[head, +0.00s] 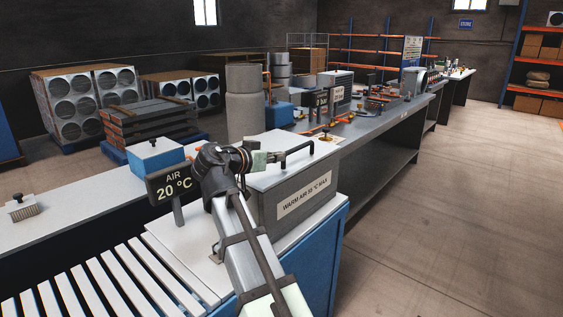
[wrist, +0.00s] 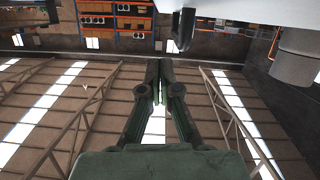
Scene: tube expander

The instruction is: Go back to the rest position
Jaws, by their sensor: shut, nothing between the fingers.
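My gripper (head: 261,160) shows at the end of my arm in the head view, above the pale top of the grey warm-air box (head: 310,198) and close to its black handle (head: 297,153). I cannot tell whether it touches the handle. In the wrist view the two dark green fingers of my gripper (wrist: 158,75) meet at their tips, with nothing between them. Behind them are the roof beams and skylights. A dark hanging part (wrist: 184,30) and a pale edge show beyond the fingertips to the upper right.
An "AIR 20 °C" sign (head: 172,187) stands just left of my wrist, with a blue box (head: 155,154) behind it. Tall grey cylinders (head: 246,115) stand behind. A slatted surface (head: 85,285) lies at lower left. The floor (head: 470,190) on the right is clear.

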